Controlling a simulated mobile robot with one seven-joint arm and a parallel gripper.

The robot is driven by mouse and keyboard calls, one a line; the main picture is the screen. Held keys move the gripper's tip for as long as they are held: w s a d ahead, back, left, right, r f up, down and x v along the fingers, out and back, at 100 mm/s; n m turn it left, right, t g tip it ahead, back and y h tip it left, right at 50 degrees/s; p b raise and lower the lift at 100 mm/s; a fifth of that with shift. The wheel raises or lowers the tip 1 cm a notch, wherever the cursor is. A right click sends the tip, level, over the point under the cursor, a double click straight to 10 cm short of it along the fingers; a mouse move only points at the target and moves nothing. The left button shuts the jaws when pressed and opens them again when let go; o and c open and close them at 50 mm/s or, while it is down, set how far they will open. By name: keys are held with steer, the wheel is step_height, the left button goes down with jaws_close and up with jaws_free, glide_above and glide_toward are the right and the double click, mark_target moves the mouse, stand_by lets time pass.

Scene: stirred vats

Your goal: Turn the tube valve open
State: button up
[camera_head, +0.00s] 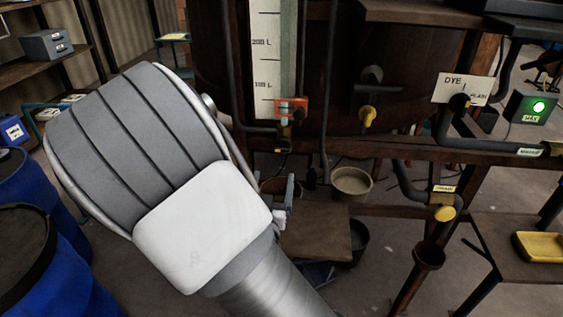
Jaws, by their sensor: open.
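The clear level tube with its marked scale (265,60) stands upright on the front of the brown vat. At its lower end is an orange-red piece (291,104) with a small dark knob (299,115), which looks like the tube valve; its setting is too small to tell. My arm's large grey and white links fill the left and middle. My gripper (287,200) shows only in part past the white link, below the tube's lower end and apart from it. Its fingers are mostly hidden, and nothing is seen between them.
A yellow-handled valve (367,117) sits right of the tube, and another yellow knob (445,213) lower right under a pipe. A DYE sign (462,88) and green-lit box (531,107) are at right. A bowl (351,183) stands below the vat. Blue drums (50,262) are at left.

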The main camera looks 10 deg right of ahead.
mark_target(282, 150)
steer(key=shift+w+d+f+b, duration=0.2)
steer(key=shift+f+b, duration=0.1)
steer(key=shift+b, duration=0.6)
steer(key=x, duration=1.1)
steer(key=shift+w+d+r, duration=0.15)
steer(key=shift+w+d, duration=0.15)
jaws_close()
